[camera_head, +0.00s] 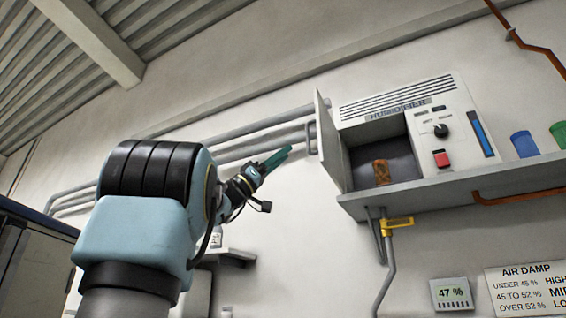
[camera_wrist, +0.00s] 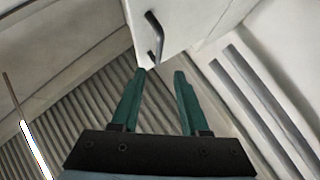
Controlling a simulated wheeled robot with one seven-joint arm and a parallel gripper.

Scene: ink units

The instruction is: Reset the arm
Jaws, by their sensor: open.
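My gripper (camera_head: 278,158) is at the end of my raised arm, left of the humidifier (camera_head: 397,106) in the head view. In the wrist view my gripper (camera_wrist: 161,75) shows two green fingers spread apart with nothing between them. The humidifier's door (camera_head: 331,142) stands open on its left side. In the wrist view the door (camera_wrist: 185,20) and its dark handle (camera_wrist: 155,38) are just beyond the fingertips. I cannot tell how wide the gap is. Inside the open compartment sits a small orange-brown item (camera_head: 381,172).
The humidifier stands on a wall shelf (camera_head: 450,189) with a blue cup (camera_head: 524,144) and a green cup (camera_head: 559,134) at right. Pipes (camera_head: 235,138) run along the wall behind my gripper. A display reading 47 % (camera_head: 452,294) and an air damp sign (camera_head: 525,288) hang below.

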